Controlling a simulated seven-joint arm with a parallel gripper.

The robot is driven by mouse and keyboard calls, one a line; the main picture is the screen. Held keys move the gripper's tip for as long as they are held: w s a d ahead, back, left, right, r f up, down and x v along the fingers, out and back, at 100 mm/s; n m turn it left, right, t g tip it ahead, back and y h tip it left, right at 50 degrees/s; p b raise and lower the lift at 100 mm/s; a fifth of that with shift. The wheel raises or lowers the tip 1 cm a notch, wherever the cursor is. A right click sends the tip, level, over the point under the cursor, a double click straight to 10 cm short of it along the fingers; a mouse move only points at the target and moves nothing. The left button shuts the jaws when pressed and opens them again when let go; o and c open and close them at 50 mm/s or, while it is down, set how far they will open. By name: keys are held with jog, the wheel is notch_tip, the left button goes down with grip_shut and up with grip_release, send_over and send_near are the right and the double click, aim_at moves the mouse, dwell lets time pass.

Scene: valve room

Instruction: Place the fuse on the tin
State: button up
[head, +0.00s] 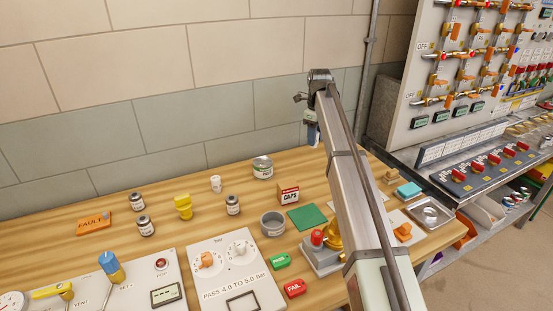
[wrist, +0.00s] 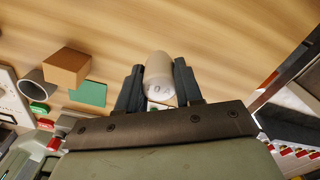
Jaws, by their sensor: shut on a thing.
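My gripper (wrist: 159,82) is shut on a pale, rounded cylinder, the fuse (wrist: 159,70), which sits between the two dark fingers in the wrist view. In the head view my gripper (head: 313,135) is raised above the back right of the wooden bench, and the fuse cannot be made out there. The tin (head: 263,168), silver with a pale and green label, stands upright at the back of the bench, left of and below my gripper in the picture. I cannot see the tin in the wrist view.
A CAPS box (head: 288,194), a grey open can (head: 272,223) and a green mat (head: 307,217) are near the tin. Several small jars and a white piece (head: 215,183) stand further left. A red-button box (head: 322,258) stands in front. The tin's top looks clear.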

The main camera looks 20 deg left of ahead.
notch_tip(320, 180, up, 5)
jog(key=n, duration=0.2)
send_over(263, 162)
jog(key=shift+w+f+m, duration=0.1)
jog(key=shift+f+m, duration=0.55)
jog(key=shift+f, duration=1.75)
jog(key=shift+f+m, duration=0.65)
jog(key=shift+f, duration=1.7)
jog(key=shift+f, duration=0.15)
jog(key=o, duration=1.1)
jog(key=shift+c, duration=0.2)
notch_tip(263, 162, up, 12)
